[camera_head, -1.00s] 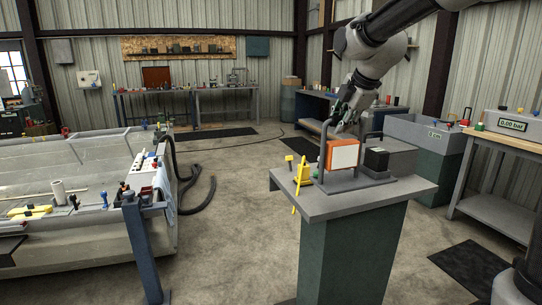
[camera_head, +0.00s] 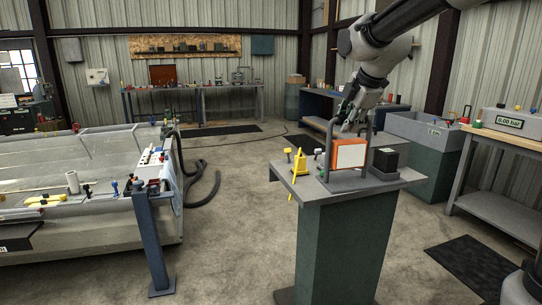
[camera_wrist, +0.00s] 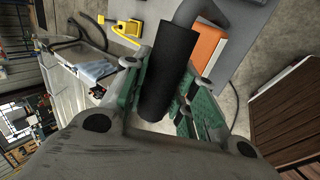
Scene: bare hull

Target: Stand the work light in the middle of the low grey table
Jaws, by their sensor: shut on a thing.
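The work light (camera_head: 350,154) has an orange housing with a pale front in a grey tubular frame. It is upright over the front part of a grey-topped stand (camera_head: 310,198) with a green base; its foot appears to be at the top surface, but I cannot tell if it bears on it. My gripper (camera_head: 347,122) is at the top of the frame. In the wrist view my gripper (camera_wrist: 167,78) is shut on the black handle grip (camera_wrist: 168,70), with the orange housing (camera_wrist: 207,50) beyond. I cannot tell which surface is the low grey table.
A black box (camera_head: 384,160) is close at the light's right. A cluttered grey tub-like unit (camera_head: 70,160) fills the left. Floor between is open.

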